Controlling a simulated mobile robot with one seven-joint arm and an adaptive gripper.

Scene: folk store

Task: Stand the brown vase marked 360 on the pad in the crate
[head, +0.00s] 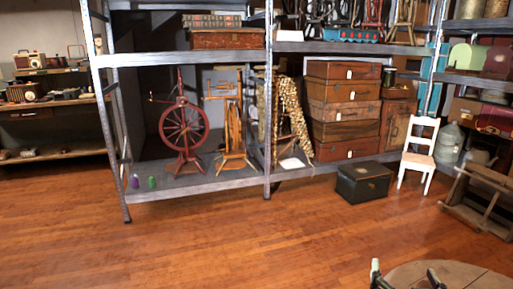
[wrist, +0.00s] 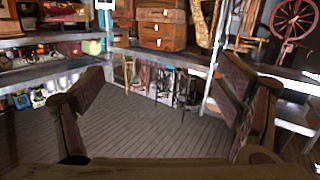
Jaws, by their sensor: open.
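I cannot make out a brown vase marked 360, a pad or the crate in either view. My gripper (wrist: 163,85) is open in the wrist view, one finger at left and one at right, with nothing between them but floor and shelving farther off. In the head view, what look like my gripper's fingertips (head: 405,273) show at the bottom right edge, in front of a round wooden top (head: 455,272). The rest of the gripper is cut off there.
Metal shelving (head: 200,187) holds a red spinning wheel (head: 183,130) and stacked brown trunks (head: 343,110). A dark chest (head: 363,183), a white chair (head: 419,155) and a wooden slatted frame (head: 485,202) stand on the floor at right. The wood floor (head: 220,240) is clear in front.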

